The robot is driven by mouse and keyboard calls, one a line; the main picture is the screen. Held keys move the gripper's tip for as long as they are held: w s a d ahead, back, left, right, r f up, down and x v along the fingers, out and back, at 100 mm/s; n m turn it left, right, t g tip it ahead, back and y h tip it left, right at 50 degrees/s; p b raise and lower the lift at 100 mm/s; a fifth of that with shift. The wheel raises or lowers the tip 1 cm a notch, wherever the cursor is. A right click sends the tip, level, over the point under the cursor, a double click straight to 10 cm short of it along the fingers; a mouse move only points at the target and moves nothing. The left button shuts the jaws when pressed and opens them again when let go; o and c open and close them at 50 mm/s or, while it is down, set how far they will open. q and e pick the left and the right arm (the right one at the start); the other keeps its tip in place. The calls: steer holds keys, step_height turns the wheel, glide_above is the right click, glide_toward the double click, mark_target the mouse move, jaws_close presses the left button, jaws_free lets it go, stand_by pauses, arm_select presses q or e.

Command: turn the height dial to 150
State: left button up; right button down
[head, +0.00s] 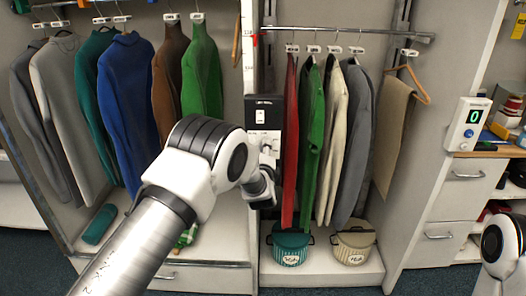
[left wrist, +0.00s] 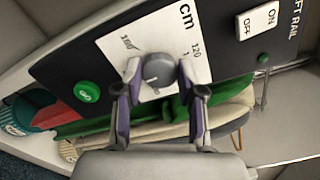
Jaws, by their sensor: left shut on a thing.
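The height dial (left wrist: 158,70) is a dark grey round knob on a white scale card (left wrist: 110,47) marked "cm", with 120 readable and another number partly legible. In the left wrist view my left gripper (left wrist: 160,88) has one finger on each side of the knob and is shut on it. The gripper partly covers the scale, so I cannot read the dial's setting. In the head view the black control panel (head: 262,112) stands between the two wardrobe bays, and my left arm hides much of it and the dial. My right gripper is out of view.
The panel also carries a green button (left wrist: 87,93) and an ON/OFF switch (left wrist: 258,21). Clothes hang close by, including a red garment (head: 290,140) right of the panel. Two lidded pots, one teal (head: 290,247), stand below. A white device (head: 466,125) reading 0 is at right.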

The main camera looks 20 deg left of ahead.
arm_select(q)
steer(key=shift+m, duration=0.5)
steer(key=o, duration=1.1)
steer(key=shift+w, duration=0.1)
steer(key=shift+o, duration=0.2)
steer(key=v, duration=1.2)
